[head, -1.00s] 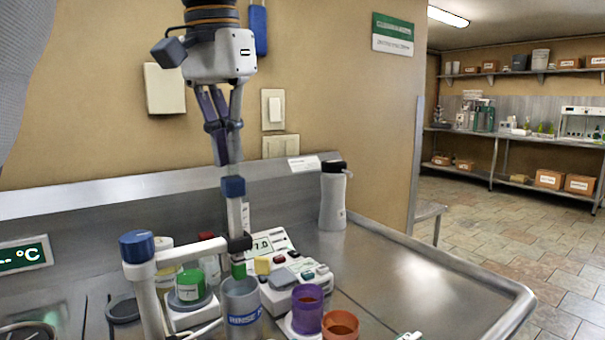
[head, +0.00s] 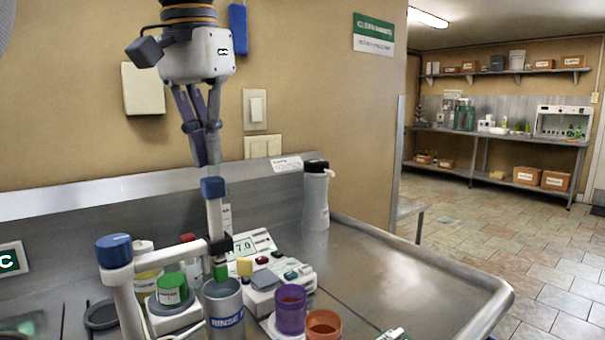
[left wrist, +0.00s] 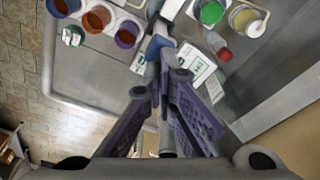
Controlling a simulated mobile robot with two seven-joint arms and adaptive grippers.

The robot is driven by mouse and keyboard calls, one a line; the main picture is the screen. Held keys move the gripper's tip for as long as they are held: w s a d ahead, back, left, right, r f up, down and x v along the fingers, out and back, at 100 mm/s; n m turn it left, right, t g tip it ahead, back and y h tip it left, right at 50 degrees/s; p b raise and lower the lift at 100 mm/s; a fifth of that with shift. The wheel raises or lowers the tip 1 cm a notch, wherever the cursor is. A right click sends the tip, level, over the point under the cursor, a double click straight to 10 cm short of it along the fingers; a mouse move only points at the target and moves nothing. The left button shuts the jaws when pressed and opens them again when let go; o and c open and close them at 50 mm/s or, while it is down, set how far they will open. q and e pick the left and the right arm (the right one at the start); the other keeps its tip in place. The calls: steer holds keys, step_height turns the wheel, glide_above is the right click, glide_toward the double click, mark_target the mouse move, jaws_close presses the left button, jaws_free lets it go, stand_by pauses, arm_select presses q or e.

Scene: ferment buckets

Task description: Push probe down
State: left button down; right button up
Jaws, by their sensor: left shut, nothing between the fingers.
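The probe (head: 215,215) is a grey upright rod with a blue cap (head: 213,187). A white stand (head: 125,280) with a blue knob holds it by a side arm and dark clamp. Its green lower end is just above or at the mouth of the grey rinse cup (head: 223,310); I cannot tell whether it is inside. My left gripper (head: 206,163) points down with its purple fingers shut and empty, just above the cap. In the left wrist view the gripper (left wrist: 160,72) lines up with the blue cap (left wrist: 157,45); contact is unclear. My right gripper is out of view.
A meter (head: 252,245) reading 7.0 stands behind the rinse cup. A green-lidded jar (head: 171,289) is to its left; purple (head: 290,310) and orange (head: 323,326) cups are to its right. A white bottle (head: 316,200) stands by the wall. The right side of the steel counter is clear.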

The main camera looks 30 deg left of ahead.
mark_target(209, 179)
arm_select(q)
steer(key=shift+f, duration=0.25)
steer(key=shift+f, duration=3.3)
steer(key=shift+r, duration=2.55)
steer(key=shift+r, duration=0.25)
